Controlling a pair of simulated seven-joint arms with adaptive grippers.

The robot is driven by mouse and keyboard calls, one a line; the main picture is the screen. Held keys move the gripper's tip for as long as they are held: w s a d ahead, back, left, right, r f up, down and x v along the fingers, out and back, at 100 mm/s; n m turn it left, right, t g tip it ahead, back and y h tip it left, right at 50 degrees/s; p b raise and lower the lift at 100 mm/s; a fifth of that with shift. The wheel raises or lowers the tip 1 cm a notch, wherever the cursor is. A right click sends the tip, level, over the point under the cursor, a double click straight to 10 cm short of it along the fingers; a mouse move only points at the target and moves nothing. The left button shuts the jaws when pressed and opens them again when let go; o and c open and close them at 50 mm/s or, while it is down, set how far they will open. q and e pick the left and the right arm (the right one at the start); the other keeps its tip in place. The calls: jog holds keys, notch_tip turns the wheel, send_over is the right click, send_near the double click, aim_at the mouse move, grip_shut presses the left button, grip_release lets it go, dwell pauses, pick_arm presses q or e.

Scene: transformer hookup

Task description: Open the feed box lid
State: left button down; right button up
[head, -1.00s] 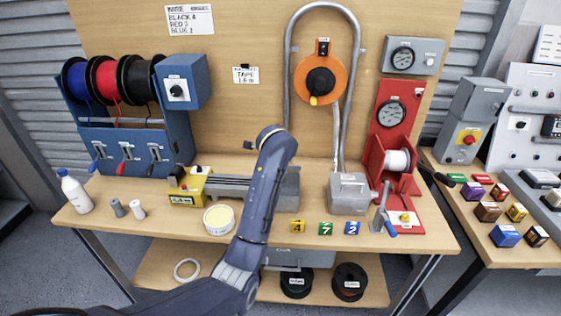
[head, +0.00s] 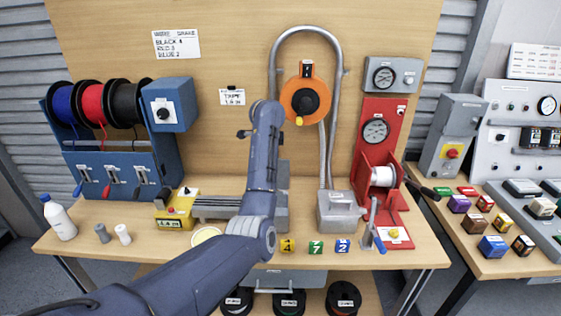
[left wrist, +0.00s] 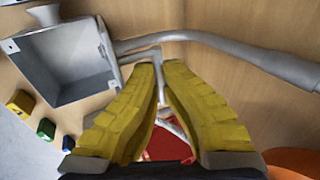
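The grey feed box (head: 340,210) stands on the bench at the foot of the conduit, left of the red stand. In the head view its lid looks shut. In the left wrist view a large square grey box (left wrist: 65,62) sits at upper left, with a recessed-looking face; I cannot tell the lid's state there. A thin grey rod shows beyond the fingertips. In the head view my arm hides these fingers. My right gripper is not in view.
Conduit (head: 335,110) rises behind the box, beside an orange reel (head: 305,97). Number tiles (head: 316,247) lie in front, left of the box. A red stand (head: 378,150) with a lever is close on the right. A yellow-ended bench tool (head: 175,212) stands left.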

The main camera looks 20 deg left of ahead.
pick_arm(q)
jog(key=c, duration=1.8)
grip_release()
jog(key=shift+s+f, duration=0.25)
jog(key=shift+f, duration=0.5)
jog(key=shift+o, duration=0.2)
jog(key=shift+w+a+r, duration=0.1)
jog(key=shift+w+r, duration=0.15)
jog(key=shift+r, duration=0.6)
jog(key=shift+w+r, duration=0.25)
jog(key=shift+r, duration=0.6)
notch_tip(320, 180, up, 18)
jog(key=w, duration=0.2)
jog(key=shift+a, duration=0.35)
jog(key=v, duration=1.2)
